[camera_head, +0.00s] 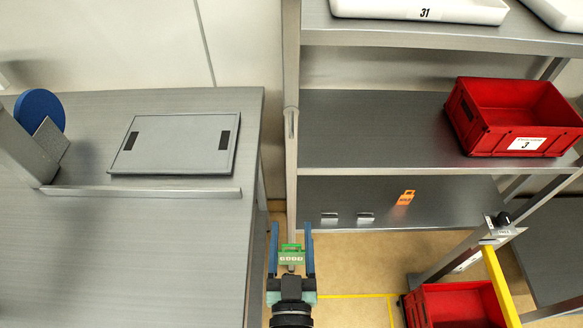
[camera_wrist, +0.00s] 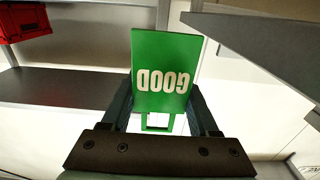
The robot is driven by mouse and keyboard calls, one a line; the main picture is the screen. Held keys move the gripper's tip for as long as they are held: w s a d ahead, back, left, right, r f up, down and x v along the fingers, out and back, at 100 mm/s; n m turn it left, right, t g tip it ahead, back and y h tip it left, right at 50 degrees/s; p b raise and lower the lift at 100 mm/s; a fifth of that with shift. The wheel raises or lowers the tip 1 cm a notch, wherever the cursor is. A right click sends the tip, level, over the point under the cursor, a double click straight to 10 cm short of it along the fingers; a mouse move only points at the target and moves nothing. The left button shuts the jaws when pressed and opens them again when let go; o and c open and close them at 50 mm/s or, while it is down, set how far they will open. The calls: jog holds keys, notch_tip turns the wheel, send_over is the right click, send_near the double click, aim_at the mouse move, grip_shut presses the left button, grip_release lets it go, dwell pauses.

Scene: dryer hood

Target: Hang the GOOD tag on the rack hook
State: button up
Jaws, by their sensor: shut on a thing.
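The green GOOD tag (camera_head: 291,258) is between the two blue fingers of my gripper (camera_head: 292,236) in the head view. In the wrist view the GOOD tag (camera_wrist: 162,72) shows its white lettering upside down, with an open green loop at its lower end. My gripper (camera_wrist: 162,98) is shut on it. On the rack's lower shelf (camera_head: 450,197), two small light grey pieces, which may be hooks (camera_head: 329,218) (camera_head: 366,217), sit at the front edge. An orange tag (camera_head: 404,198) is to their right. My gripper is in front and left of these pieces, apart from them.
A rack post (camera_head: 291,150) stands between the grey bench (camera_head: 120,250) and the shelves. A red crate (camera_head: 515,105) labelled 3 is on the middle shelf. Another red crate (camera_head: 455,305) and a yellow bar (camera_head: 501,285) are at lower right. Floor shows below the shelf.

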notch_tip(320, 180, up, 10)
jog(key=p, duration=0.8)
jog(key=w+b, duration=0.1)
jog(key=w, duration=0.7)
jog(key=shift+w, duration=0.35)
jog(key=shift+r, duration=0.1)
jog(key=shift+s, duration=0.15)
